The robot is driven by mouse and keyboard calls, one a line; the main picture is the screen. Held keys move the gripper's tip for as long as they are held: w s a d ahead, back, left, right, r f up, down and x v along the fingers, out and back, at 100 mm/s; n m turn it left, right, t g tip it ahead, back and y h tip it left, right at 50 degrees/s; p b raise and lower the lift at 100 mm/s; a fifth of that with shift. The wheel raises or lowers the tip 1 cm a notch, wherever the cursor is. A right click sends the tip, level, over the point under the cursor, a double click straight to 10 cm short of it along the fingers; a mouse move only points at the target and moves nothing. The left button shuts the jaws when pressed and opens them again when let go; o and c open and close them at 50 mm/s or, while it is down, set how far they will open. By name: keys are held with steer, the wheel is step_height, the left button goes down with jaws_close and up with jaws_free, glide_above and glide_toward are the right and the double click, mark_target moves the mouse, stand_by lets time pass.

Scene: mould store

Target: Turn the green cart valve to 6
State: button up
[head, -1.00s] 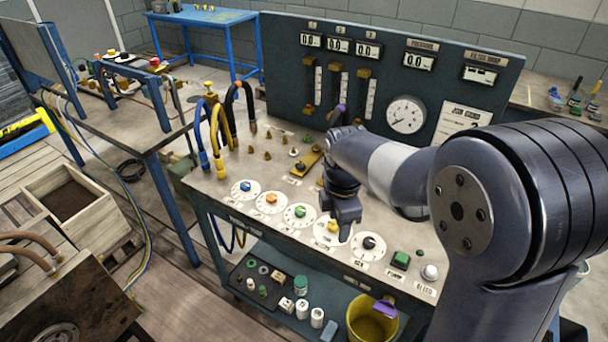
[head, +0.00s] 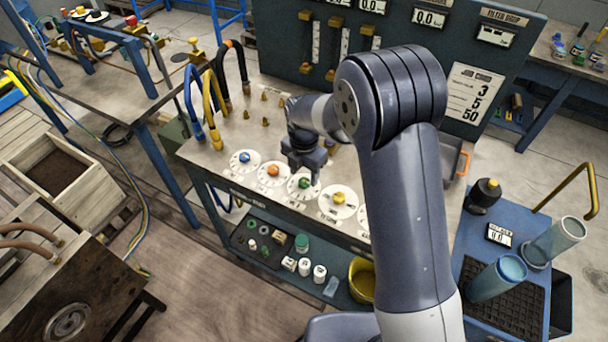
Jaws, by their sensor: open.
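The green valve (head: 304,184) is a small green knob on a round white dial plate (head: 296,193) on the cart's top. It is the third in a row, between the orange valve (head: 272,170) and the yellow valve (head: 339,199). My gripper (head: 305,176) points down just above the green valve, with its fingers apart and the knob showing between or just below the tips. I cannot tell whether they touch it. The dial's numbers are too small to read, and the gripper covers part of the plate.
The blue valve (head: 244,157) is at the left end of the row. Curved hoses (head: 213,110) rise behind it. My arm hides the cart's right part. A blue side table (head: 484,240) with cylinders stands at the right. The lower shelf holds small jars and a yellow bucket (head: 362,281).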

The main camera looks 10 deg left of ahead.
mark_target(304, 184)
steer(key=shift+f, duration=1.35)
steer(key=shift+c, duration=0.3)
steer(key=c, duration=0.9)
